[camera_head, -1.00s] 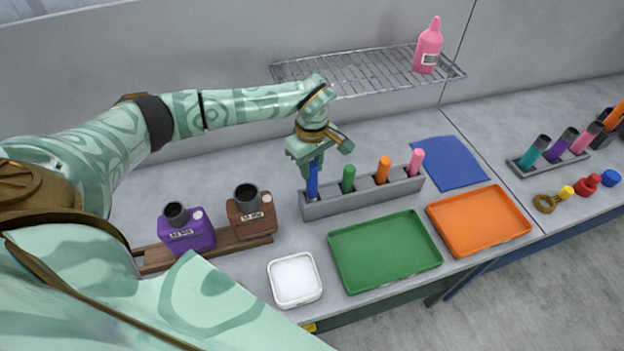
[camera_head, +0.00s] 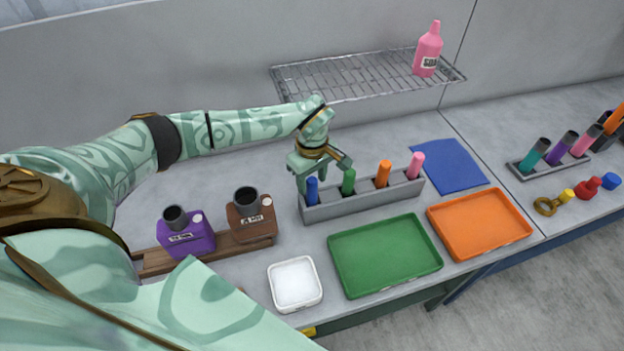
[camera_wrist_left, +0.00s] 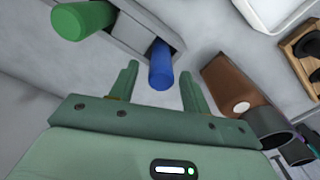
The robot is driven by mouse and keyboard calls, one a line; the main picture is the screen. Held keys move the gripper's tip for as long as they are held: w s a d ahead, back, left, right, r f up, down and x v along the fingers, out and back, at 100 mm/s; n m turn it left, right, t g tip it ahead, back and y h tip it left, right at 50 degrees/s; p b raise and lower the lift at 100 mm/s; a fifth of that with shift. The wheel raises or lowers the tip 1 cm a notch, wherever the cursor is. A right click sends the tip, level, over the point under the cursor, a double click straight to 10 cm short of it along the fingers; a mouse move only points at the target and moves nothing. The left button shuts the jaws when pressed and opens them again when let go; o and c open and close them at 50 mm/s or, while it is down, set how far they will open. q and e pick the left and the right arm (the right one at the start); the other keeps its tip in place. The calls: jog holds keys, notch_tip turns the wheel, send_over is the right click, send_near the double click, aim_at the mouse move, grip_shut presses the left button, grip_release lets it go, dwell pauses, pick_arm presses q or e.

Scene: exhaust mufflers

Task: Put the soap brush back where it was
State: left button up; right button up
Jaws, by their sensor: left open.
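A blue brush handle (camera_head: 312,190) stands in the left end of a grey rack (camera_head: 345,205). It also shows in the left wrist view (camera_wrist_left: 161,68). Green (camera_head: 348,181), orange (camera_head: 383,173) and pink (camera_head: 415,165) handles stand in the same rack; the brush heads are hidden. No label shows which one is the soap brush. My left gripper (camera_head: 321,175) is open at the rack's left end. In the left wrist view its fingers lie on either side of the blue handle, with gaps. My right gripper is not in view.
Purple (camera_head: 187,240) and brown (camera_head: 252,220) containers stand on a wooden base at left. White (camera_head: 295,285), green (camera_head: 385,255) and orange (camera_head: 480,222) trays lie in front. A wire shelf (camera_head: 350,77) with a pink bottle (camera_head: 428,52) hangs behind. A blue cloth (camera_head: 449,164) lies right of the rack.

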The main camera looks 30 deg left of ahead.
pick_arm(q)
notch_tip(320, 180, up, 11)
jog(key=shift+r, duration=0.2)
